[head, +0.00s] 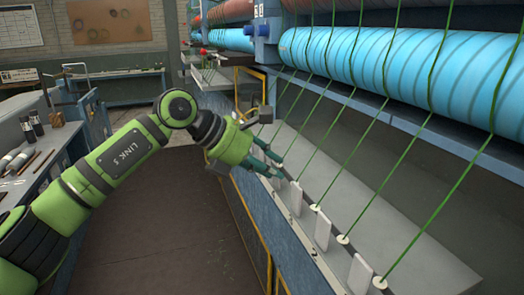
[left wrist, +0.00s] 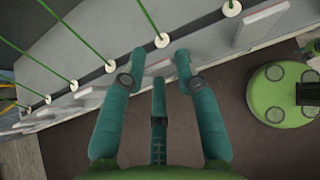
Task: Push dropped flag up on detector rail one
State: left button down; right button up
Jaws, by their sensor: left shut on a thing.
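The detector rail (head: 330,222) is a dark strip with white eyelets along the blue frame, and a green strand rises from each eyelet. Pale flat flags stand along its near side, among them one just in front of my gripper (head: 296,198) and one further to the right (head: 322,230). My left gripper (head: 274,163) is at the rail's edge, its teal fingers closed in on a pale flag (left wrist: 160,66) that shows partly between the fingertips in the left wrist view. The fingers hide much of this flag. My right gripper is not in view.
Large blue yarn rolls (head: 400,65) hang above the rail, and taut green strands cross the space in front. A workbench (head: 45,160) with bottles and tools stands on the left. The dark floor (head: 175,230) between is clear.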

pick_arm(q)
jog(key=shift+w+d+r+y+p, duration=0.1)
jog(key=shift+d+r+y+p, duration=0.15)
jog(key=shift+d+y+p, duration=0.4)
jog(key=shift+a+f+g+y+p, duration=0.1)
jog(key=shift+a+g+y+p, duration=0.05)
jog(key=shift+g+y+p, duration=0.15)
jog(key=shift+f, duration=0.1)
jog(key=c, duration=0.9)
grip_release()
jog(key=shift+w+d+f, duration=0.15)
jog(key=shift+d, duration=0.15)
jog(key=shift+a, duration=0.25)
jog(key=v, duration=1.2)
jog(key=shift+d, duration=0.2)
